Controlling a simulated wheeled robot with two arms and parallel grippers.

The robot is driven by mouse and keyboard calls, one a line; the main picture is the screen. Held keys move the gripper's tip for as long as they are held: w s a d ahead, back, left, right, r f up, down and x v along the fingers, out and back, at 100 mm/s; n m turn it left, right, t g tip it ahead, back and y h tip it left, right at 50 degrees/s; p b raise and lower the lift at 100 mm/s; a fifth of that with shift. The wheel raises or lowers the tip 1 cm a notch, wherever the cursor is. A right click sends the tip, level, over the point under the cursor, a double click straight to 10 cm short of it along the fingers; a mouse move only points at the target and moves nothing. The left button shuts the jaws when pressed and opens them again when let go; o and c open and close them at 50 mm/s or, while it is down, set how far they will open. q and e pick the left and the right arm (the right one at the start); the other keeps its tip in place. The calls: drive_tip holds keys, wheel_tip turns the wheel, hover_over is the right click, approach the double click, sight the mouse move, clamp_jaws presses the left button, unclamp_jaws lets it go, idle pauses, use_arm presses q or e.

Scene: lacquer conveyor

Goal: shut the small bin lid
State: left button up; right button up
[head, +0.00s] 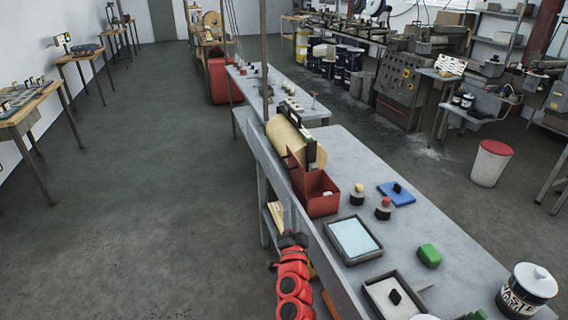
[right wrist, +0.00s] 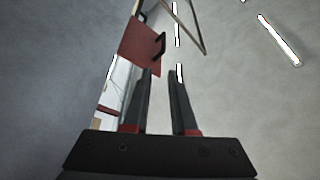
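A small red bin (head: 322,200) stands on the grey workbench with its top open. Its red lid (head: 297,172) stands up along the bin's left side. In the right wrist view a red panel with a black handle, which looks like this lid (right wrist: 139,47), is just beyond my fingertips and a little left. My right gripper (head: 291,240) is beside the bench's left edge, below and in front of the bin. In the right wrist view my right gripper (right wrist: 163,76) has its two fingers apart with nothing between them. My left gripper is not in view.
A cream roll (head: 287,137) sits behind the bin. To its right are small knobbed pieces (head: 384,207) and a blue plate (head: 396,193). A tray with a pale blue sheet (head: 354,238), a green block (head: 429,256) and a waste canister (head: 525,290) are nearer.

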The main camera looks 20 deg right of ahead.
drive_tip(key=w, duration=0.1)
drive_tip(key=p, duration=0.1)
approach(286, 164)
drive_tip(key=shift+y, duration=0.4)
drive_tip(key=x, duration=0.3)
drive_tip(key=b+x, duration=0.1)
drive_tip(key=x, duration=0.2)
drive_tip(key=b+x, duration=0.1)
drive_tip(key=x, duration=0.2)
drive_tip(key=shift+w+d+f, duration=0.15)
drive_tip(key=shift+f, duration=0.2)
drive_tip(key=shift+w+d+r, duration=0.25)
drive_tip(key=shift+w+r, duration=0.05)
drive_tip(key=shift+w, duration=0.3)
clamp_jaws()
